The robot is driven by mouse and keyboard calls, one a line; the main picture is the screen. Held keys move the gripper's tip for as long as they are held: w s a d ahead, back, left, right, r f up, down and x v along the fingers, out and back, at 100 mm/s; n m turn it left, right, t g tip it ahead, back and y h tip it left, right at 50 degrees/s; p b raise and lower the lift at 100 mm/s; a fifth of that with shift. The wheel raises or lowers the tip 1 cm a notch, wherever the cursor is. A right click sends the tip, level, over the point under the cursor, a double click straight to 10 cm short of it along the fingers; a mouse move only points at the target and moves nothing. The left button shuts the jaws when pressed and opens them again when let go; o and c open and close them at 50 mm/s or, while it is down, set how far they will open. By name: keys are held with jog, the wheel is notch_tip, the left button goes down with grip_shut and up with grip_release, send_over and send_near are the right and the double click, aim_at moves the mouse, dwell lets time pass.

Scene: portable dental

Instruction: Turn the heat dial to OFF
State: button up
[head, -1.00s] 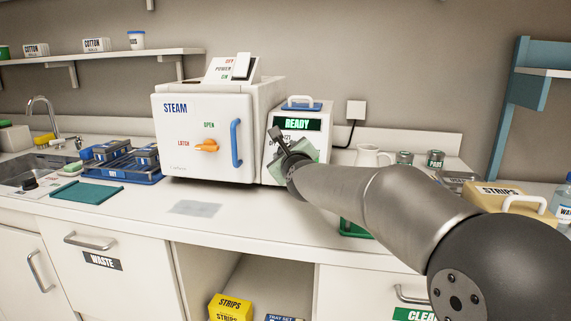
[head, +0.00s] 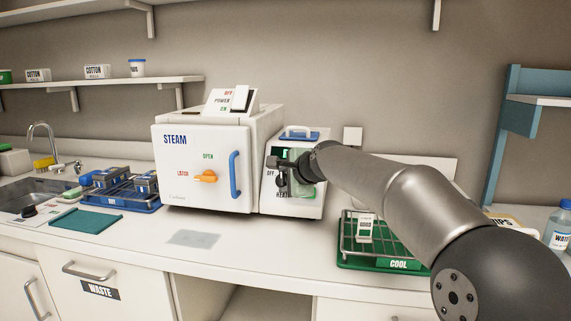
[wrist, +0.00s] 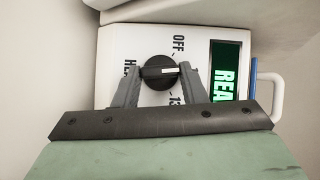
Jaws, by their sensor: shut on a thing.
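The heat dial (wrist: 154,66) is a round black knob on the front of a white unit. Its white pointer mark faces right in the wrist view, toward a label partly hidden by a finger. The OFF label (wrist: 178,45) sits above and right of the knob there, off the pointer's line. My gripper (wrist: 161,72) is shut on the dial, one grey finger on each side. In the head view my gripper (head: 281,175) is at the front of the white unit (head: 296,208) and covers the dial.
The steam steriliser (head: 180,150), with its orange latch and blue handle, stands close on the left. A green cooling tray (head: 372,262) with a wire rack is on the counter below my arm.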

jog(key=n+g+p, duration=0.1)
jog(key=p, duration=0.2)
jog(key=r+n+h+p, duration=0.1)
jog(key=n+p, duration=0.1)
jog(key=p, duration=0.2)
jog(key=n+g+p, duration=0.1)
jog(key=p, duration=0.2)
jog(key=shift+w+a+r+n+g+h+p, duration=0.15)
jog(key=shift+r+n+g+h+p, duration=0.15)
jog(key=shift+n, duration=0.1)
jog(key=n+g+h+p, duration=0.1)
jog(key=n+p, duration=0.1)
jog(key=p, duration=0.2)
jog(key=shift+w+a+f+p, duration=0.1)
jog(key=shift+f+p, duration=0.1)
jog(key=shift+p, duration=0.15)
jog(key=shift+f+n+g+h+p, duration=0.15)
jog(key=shift+n+g+h+p, duration=0.15)
jog(key=shift+n+h+p, duration=0.5)
jog(key=shift+f+p, duration=0.1)
jog(key=shift+p, duration=0.25)
jog(key=o, duration=1)
jog(key=shift+c, duration=0.2)
jog(key=v, duration=1.7)
jog(key=shift+d+b, duration=0.35)
